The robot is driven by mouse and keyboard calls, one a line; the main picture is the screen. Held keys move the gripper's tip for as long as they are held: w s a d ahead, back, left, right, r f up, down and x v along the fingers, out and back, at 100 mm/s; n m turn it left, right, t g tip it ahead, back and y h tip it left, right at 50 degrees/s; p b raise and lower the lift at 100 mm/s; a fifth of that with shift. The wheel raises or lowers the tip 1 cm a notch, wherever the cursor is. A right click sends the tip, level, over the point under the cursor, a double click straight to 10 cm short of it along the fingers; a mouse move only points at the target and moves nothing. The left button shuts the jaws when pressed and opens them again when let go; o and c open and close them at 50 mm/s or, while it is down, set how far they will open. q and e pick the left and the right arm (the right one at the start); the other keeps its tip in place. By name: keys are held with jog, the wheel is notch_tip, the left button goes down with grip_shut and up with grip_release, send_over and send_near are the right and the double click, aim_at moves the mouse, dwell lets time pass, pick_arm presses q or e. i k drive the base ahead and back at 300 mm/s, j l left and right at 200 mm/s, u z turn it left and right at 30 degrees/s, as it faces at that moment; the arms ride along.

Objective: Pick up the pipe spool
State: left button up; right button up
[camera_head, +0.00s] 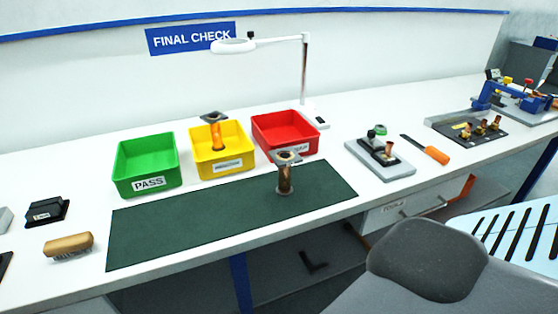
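A pipe spool (285,178) stands upright on the dark green mat (160,230), near the mat's far edge and right of its middle. It has a short brown-copper tube, a grey square flange on top and a round flange at its foot. A second, similar spool (216,136) stands in the yellow bin (207,170), its square flange above the rim. Neither of my grippers shows in the head view.
A green PASS bin (148,187) and a red bin (270,136) flank the yellow one. A magnifier lamp (305,75) rises behind. A brush (68,244) lies left, a fixture (380,155) and orange-handled tool (436,155) right. The mat's left half is clear.

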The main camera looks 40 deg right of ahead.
aim_at(284, 158)
jog(key=i+l, duration=0.15)
jog(key=i, duration=0.2)
jog(key=i+l, duration=0.15)
jog(key=i, duration=0.2)
jog(key=z, duration=1.6)
jog(key=l+u, duration=0.1)
jog(key=l, duration=0.35)
jog(key=l+u, duration=0.1)
jog(key=l, duration=0.35)
jog(key=k+l+u, duration=0.15)
jog(key=l, duration=0.3)
jog(key=l+u, duration=0.1)
jog(key=l, duration=0.35)
jog(key=k+l+u, duration=0.1)
jog(key=l, duration=0.35)
jog(key=k, duration=0.05)
